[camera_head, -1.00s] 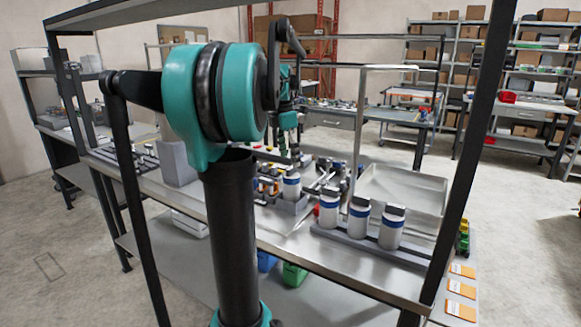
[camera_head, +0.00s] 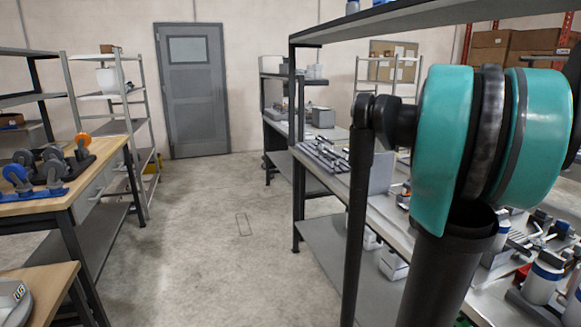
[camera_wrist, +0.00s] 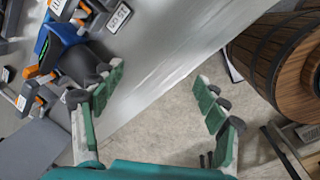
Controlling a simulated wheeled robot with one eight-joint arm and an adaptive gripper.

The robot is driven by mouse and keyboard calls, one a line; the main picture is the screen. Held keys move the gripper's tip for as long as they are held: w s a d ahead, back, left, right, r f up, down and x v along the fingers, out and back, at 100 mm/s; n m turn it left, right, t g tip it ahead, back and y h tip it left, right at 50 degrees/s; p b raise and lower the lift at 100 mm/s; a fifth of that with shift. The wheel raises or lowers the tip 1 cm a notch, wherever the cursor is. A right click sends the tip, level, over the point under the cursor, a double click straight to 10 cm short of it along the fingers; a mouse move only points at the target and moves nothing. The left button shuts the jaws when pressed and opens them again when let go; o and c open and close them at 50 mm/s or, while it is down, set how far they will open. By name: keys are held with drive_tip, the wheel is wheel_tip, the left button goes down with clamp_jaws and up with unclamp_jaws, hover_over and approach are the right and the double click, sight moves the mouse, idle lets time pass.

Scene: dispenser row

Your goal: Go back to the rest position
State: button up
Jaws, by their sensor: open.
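My gripper (camera_wrist: 158,80) shows in the wrist view with its green-padded fingers spread wide apart. Nothing is between the fingers; behind them lie a grey metal tabletop (camera_wrist: 185,40) and a strip of floor. A blue and black item with orange parts (camera_wrist: 72,55) lies on the left, close behind the left finger; I cannot tell whether they touch. In the head view only my teal and black arm shows at the right, and the gripper is out of the picture.
The workbench (camera_head: 325,180) with bottles (camera_head: 543,278) stands at the right. A wooden table with caster wheels (camera_head: 60,205) stands at the left. Open floor (camera_head: 215,240) lies between them, toward a grey door (camera_head: 193,90). A wooden barrel (camera_wrist: 285,60) shows in the wrist view.

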drive_tip(key=s+a+f+m+t, duration=0.1)
drive_tip(key=s+a+f+m, duration=0.3)
drive_tip(key=a+f, duration=0.5)
drive_tip(key=s+a+f+m+t+y, duration=0.1)
drive_tip(key=s+a+f+m, duration=0.4)
drive_tip(key=a, duration=1.2)
wheel_tip(320, 180, down, 5)
drive_tip(key=shift+s+r+m+t+y, duration=0.15)
drive_tip(key=shift+s+m+t+y, duration=0.25)
drive_tip(key=shift+s, duration=0.85)
